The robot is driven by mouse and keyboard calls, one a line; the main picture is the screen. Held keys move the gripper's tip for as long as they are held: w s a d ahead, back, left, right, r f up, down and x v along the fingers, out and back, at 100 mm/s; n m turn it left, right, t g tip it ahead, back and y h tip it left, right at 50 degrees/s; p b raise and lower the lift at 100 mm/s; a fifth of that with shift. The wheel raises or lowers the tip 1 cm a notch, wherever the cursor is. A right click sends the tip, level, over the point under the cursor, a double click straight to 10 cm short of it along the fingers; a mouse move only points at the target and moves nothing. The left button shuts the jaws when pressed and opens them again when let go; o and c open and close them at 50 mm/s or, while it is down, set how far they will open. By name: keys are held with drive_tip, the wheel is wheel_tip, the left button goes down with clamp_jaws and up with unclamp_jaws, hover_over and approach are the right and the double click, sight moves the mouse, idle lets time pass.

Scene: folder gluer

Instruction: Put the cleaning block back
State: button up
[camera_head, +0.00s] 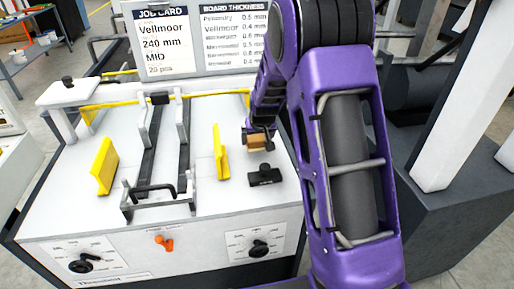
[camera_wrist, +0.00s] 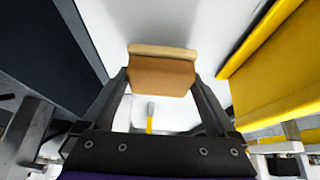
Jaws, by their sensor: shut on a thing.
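The cleaning block (camera_head: 257,142) is a small tan-brown block with a paler strip along one edge. It is between the fingers of my gripper (camera_head: 259,138), over the right part of the white machine top. In the wrist view the block (camera_wrist: 162,75) sits between the two dark fingertips of my gripper (camera_wrist: 160,82), which is shut on it. I cannot tell whether the block's underside touches the white surface.
A yellow upright guide (camera_head: 220,153) stands just left of the block; another yellow guide (camera_head: 104,166) is further left. A black fitting (camera_head: 265,176) lies in front of the block. Dark rails (camera_head: 150,150) run down the middle. A job card board (camera_head: 163,42) stands behind.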

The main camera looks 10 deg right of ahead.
sight(257, 146)
drive_tip(key=shift+f, duration=1.75)
drive_tip(key=shift+f, duration=0.15)
drive_tip(key=o, duration=1.1)
drive_tip(key=shift+r, duration=0.25)
drive_tip(key=v, duration=1.1)
drive_tip(key=shift+s+r+p, duration=0.25)
drive_tip(key=shift+r+p, duration=0.1)
drive_tip(key=shift+w, duration=0.1)
